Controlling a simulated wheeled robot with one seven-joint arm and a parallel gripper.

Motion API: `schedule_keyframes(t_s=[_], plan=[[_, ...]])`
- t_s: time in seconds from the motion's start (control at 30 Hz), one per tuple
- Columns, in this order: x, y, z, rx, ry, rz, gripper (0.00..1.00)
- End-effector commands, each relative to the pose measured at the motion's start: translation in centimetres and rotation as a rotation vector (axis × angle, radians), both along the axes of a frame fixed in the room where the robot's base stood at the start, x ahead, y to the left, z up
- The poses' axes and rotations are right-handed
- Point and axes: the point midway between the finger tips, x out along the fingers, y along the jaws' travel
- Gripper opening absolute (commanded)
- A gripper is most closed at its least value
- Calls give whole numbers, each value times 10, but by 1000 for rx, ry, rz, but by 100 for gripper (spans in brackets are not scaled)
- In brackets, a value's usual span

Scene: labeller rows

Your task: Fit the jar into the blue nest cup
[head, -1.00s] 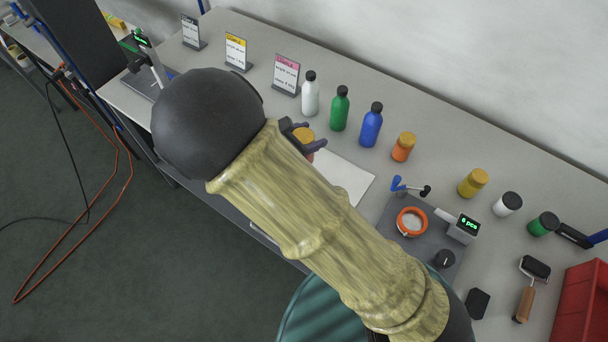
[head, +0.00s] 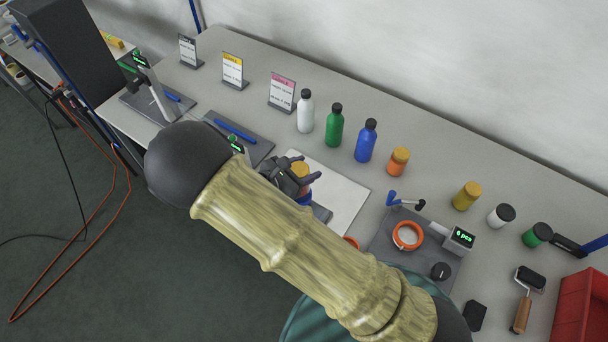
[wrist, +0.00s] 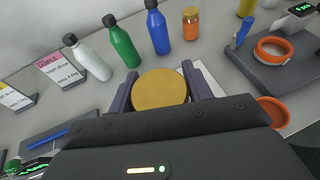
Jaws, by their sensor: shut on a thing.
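My gripper (head: 297,177) is shut on a jar with a yellow-orange lid (head: 299,169), and the jar's body is mostly hidden by the fingers. The wrist view shows the round lid (wrist: 160,90) upright between the two dark purple fingers (wrist: 164,92). The blue nest cup (head: 305,198) shows as a small blue edge directly below the jar in the head view. It is hidden in the wrist view. I cannot tell whether the jar is inside the cup or just above it.
An orange cup (wrist: 273,112) stands to the right of my gripper. White (head: 305,112), green (head: 335,126) and blue (head: 365,141) bottles and an orange jar (head: 398,162) stand in a row behind. A grey station with an orange ring (head: 408,236) lies right.

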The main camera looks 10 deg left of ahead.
Motion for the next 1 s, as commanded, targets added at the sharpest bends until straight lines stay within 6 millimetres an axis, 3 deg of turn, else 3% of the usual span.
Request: schedule_keyframes(t_s=[0.3,0.6,0.63,0.73,1.0], plan=[[0,0,-33,-3,0,0,18],[0,0,-36,0,-1,0,18],[0,0,-37,0,0,0,52],[0,0,-37,0,0,0,71],[0,0,-36,0,0,0,73]])
